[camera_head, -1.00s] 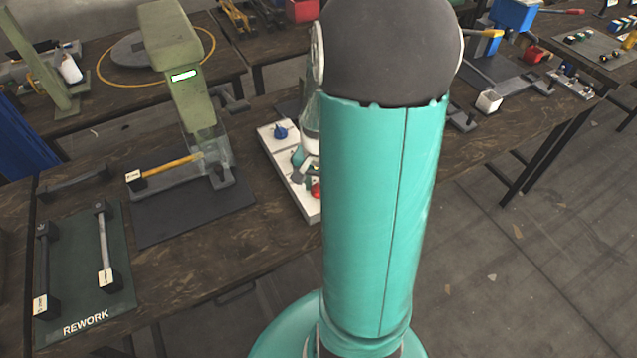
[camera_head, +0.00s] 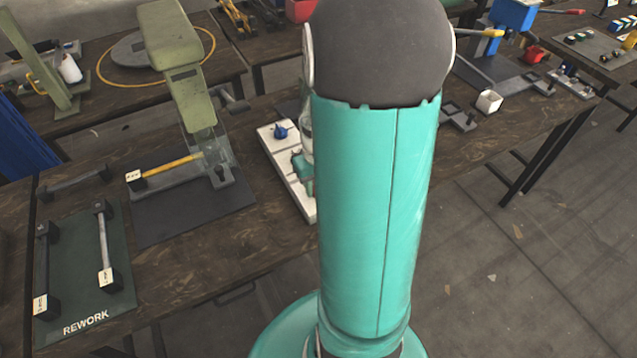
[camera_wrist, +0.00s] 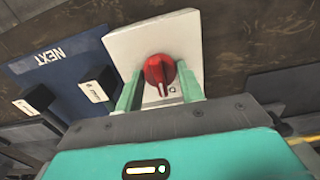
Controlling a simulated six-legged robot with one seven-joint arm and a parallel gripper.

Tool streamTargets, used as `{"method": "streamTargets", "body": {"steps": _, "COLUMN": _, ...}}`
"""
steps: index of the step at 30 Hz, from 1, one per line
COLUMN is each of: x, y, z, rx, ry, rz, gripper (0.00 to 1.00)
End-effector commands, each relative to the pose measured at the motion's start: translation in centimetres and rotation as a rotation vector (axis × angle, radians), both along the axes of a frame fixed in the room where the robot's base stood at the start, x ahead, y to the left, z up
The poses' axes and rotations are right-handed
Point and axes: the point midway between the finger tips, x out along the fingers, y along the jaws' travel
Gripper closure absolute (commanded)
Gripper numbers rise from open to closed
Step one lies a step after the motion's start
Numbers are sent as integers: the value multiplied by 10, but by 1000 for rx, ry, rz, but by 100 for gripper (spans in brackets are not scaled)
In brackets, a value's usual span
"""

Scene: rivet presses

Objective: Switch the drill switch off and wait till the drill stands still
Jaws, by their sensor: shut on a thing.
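The red rotary switch (camera_wrist: 159,72) sits on a white panel (camera_wrist: 125,45) in the wrist view, its ridge pointing down beside a small round mark. My gripper (camera_wrist: 161,92) has its teal fingers on either side of the red knob, shut on it. In the head view the white panel (camera_head: 308,209) is partly behind my arm, and the red knob is hidden. The green machine (camera_head: 190,95), which looks like the drill, stands left of the panel with its display (camera_head: 184,74) dark. Whether its spindle turns cannot be told.
A blue knob (camera_head: 281,130) is at the panel's far end. The REWORK mat (camera_head: 75,270) holds two dark-ended bars at the front left. A blue NEXT mat (camera_wrist: 62,72) lies beside the panel.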

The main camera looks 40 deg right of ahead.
Motion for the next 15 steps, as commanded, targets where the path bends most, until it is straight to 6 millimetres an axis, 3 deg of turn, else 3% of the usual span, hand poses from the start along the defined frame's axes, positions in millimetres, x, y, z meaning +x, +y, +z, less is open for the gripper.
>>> {"method": "streamTargets", "body": {"steps": 15, "x": 0, "y": 0, "z": 1, "rx": 0, "ry": 0, "rz": 41, "gripper": 85}}
